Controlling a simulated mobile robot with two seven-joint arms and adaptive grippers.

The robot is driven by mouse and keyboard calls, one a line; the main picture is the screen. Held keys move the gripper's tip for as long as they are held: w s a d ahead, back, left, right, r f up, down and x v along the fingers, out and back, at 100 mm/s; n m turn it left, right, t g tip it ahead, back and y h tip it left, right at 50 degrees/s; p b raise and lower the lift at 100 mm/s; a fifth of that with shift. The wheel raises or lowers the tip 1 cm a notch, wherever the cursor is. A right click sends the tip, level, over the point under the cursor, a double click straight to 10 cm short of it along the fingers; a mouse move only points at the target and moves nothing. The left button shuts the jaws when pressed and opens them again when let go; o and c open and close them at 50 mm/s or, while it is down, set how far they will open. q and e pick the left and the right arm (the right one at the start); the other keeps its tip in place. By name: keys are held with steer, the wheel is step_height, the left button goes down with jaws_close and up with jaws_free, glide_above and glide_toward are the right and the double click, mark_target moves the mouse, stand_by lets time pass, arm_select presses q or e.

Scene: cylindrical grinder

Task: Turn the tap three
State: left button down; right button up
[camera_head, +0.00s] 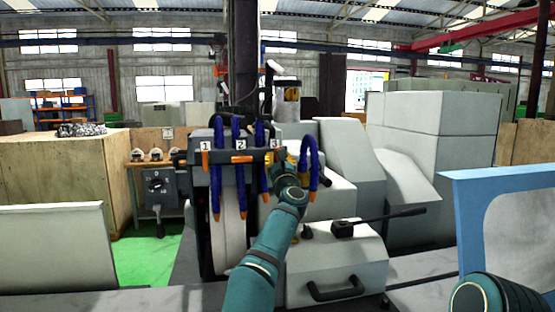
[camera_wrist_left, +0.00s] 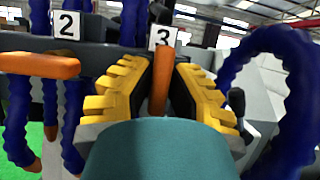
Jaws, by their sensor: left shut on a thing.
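Tap three's orange lever (camera_wrist_left: 161,82) stands upright under the label 3 (camera_wrist_left: 164,38) in the left wrist view. The yellow ribbed fingers of my left gripper (camera_wrist_left: 160,85) are on either side of the lever and shut on it. In the head view my left gripper (camera_head: 284,165) is at the grinder's tap bar, just below the label 3 (camera_head: 275,143), and my arm hides part of the tap. My right gripper is out of view; only a piece of my right arm shows at the lower right.
Tap two's orange lever (camera_wrist_left: 40,65) lies sideways under the label 2 (camera_wrist_left: 67,25). Tap one's lever (camera_head: 205,160) hangs upright. Blue coolant hoses (camera_wrist_left: 292,85) curve close on both sides of my left gripper. A black handle (camera_head: 335,289) and a dark lever (camera_head: 380,220) are on the machine front.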

arm_select(q)
steer(key=c, duration=0.9)
jaws_free()
steer(key=shift+r, duration=0.25)
steer(key=shift+c, duration=0.2)
steer(key=shift+f, duration=0.1)
